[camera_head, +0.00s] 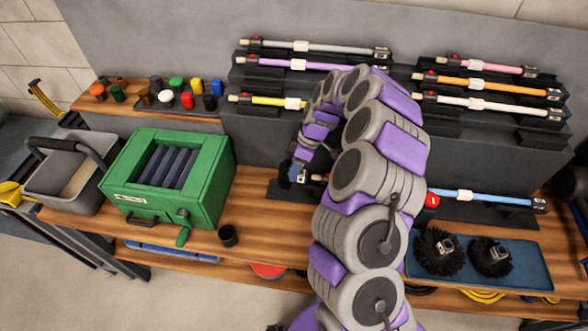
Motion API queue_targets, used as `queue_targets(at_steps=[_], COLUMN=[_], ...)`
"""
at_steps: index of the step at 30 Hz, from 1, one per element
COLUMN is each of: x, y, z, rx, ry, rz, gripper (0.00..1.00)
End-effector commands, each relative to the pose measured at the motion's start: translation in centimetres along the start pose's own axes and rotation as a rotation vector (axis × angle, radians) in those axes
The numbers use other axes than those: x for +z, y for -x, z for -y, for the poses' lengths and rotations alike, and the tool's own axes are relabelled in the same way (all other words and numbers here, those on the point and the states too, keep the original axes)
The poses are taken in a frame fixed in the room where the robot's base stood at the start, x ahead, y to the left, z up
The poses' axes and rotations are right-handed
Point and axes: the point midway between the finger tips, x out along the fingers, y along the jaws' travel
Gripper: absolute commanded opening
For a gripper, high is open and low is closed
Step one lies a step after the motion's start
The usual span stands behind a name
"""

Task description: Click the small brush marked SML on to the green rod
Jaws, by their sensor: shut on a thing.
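My gripper (297,168) is at the lower left rod rack, at the end of my arm, which curves over and down. It is shut on a small dark thing (285,181) that looks like a brush; its marking is too small to read. I cannot tell whether the two touch. No green rod can be made out; my arm hides much of the lower racks. Two black round brushes (438,252) (491,257) lie on a blue tray (535,284) at right.
Racks hold grey (335,49), purple (275,63), yellow (268,100), pink (490,67), orange (500,87), white (500,105) and blue (500,200) rods.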

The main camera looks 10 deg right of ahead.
Motion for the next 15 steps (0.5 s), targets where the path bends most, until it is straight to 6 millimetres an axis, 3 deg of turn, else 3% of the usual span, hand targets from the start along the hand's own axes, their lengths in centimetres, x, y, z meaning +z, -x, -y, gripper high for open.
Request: queue_targets(at_steps=[15], x=[0.45], y=[-0.04], z=[-0.26], rx=[0.002], ry=[-0.001], rz=[0.003], gripper=[0.0])
